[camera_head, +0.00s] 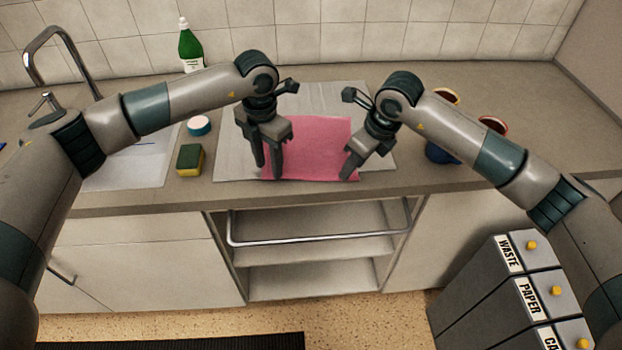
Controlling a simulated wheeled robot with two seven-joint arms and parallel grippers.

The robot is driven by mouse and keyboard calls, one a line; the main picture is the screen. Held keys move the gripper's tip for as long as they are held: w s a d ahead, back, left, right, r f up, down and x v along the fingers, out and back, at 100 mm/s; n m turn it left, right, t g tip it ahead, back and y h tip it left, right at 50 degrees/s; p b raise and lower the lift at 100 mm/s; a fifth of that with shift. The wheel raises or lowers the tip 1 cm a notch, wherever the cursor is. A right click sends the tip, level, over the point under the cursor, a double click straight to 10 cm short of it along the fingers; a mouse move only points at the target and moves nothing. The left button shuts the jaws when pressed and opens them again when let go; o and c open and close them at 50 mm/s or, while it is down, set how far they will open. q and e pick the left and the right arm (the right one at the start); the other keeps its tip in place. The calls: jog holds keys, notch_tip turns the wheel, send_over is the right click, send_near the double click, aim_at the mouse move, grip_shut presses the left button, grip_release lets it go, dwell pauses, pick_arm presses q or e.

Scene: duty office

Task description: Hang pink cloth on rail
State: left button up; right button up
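The pink cloth (318,145) lies flat on a light grey mat (228,168) on the counter. The metal rail (320,238) runs across the front of the open shelf unit below the counter edge, and it is bare. My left gripper (267,171) points down at the cloth's left side, its two fingers apart with a gap between them. My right gripper (350,177) is at the cloth's right edge, its fingers overlapping in view so their opening is unclear. Whether either gripper touches the cloth is unclear.
A green bottle (190,48) stands behind. Cups (440,154) sit partly behind my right arm. Labelled waste bins (515,290) stand at lower right.

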pick_arm(q)
jog(key=shift+f, duration=0.1)
pick_arm(e)
jog(key=shift+f, duration=0.1)
pick_arm(q)
jog(key=shift+f, duration=0.15)
pick_arm(e)
jog(key=shift+f, duration=0.2)
jog(key=shift+f, duration=0.1)
pick_arm(q)
grip_shut()
pick_arm(e)
grip_shut()
jog(key=shift+r, duration=0.2)
